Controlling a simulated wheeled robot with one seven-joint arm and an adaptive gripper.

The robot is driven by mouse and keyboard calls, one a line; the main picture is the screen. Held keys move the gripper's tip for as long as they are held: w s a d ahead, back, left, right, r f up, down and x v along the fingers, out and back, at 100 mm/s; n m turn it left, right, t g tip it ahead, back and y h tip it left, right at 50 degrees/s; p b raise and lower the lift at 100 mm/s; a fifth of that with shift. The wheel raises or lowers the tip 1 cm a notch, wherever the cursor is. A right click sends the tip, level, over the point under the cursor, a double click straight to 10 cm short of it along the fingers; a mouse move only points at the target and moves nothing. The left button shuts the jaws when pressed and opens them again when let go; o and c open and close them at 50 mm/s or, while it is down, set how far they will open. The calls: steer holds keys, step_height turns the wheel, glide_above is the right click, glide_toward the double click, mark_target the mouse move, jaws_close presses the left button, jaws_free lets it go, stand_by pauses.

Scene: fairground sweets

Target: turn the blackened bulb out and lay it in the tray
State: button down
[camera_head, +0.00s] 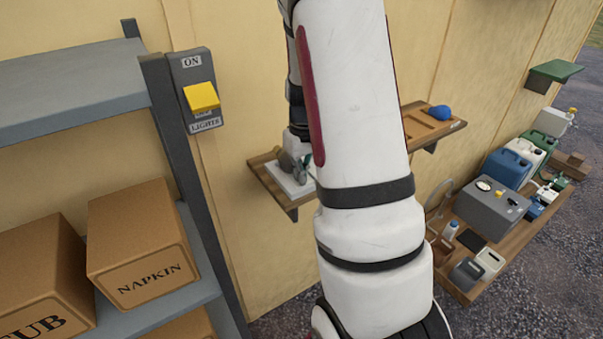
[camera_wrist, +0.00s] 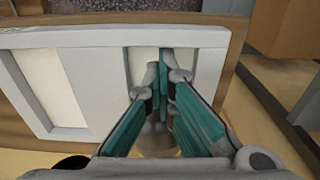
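In the head view a pale tray (camera_head: 287,187) sits on a small wooden wall shelf (camera_head: 276,196). In the wrist view the tray (camera_wrist: 98,62) shows a raised white rim and divided compartments. My gripper (camera_head: 298,166) is low at the tray, partly hidden by my own arm in the head view. In the wrist view my gripper (camera_wrist: 165,76) has teal-padded fingers whose tips are close together over a narrow compartment. Whether anything is between them cannot be made out. The blackened bulb cannot be made out in either view.
A wooden tray with a blue item (camera_head: 439,112) is on the wall to the right. A yellow switch (camera_head: 201,97) is on the left post. Shelves with a napkin box (camera_head: 145,245) stand at left. A low crowded bench (camera_head: 460,279) is at right.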

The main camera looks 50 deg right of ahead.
steer(key=shift+s+a+f+p, duration=0.15)
steer(key=shift+s+a+p, duration=0.05)
steer(key=shift+s, duration=0.3)
steer(key=shift+s+a+f+p, duration=0.15)
steer(key=shift+s, duration=0.3)
steer(key=c, duration=1.9)
jaws_free()
steer(key=shift+w+r, duration=0.1)
steer(key=shift+r, duration=0.15)
steer(key=r, duration=1.2)
steer(key=shift+w+d+r, duration=0.1)
steer(key=shift+w+d, duration=0.1)
steer(key=shift+d, duration=0.1)
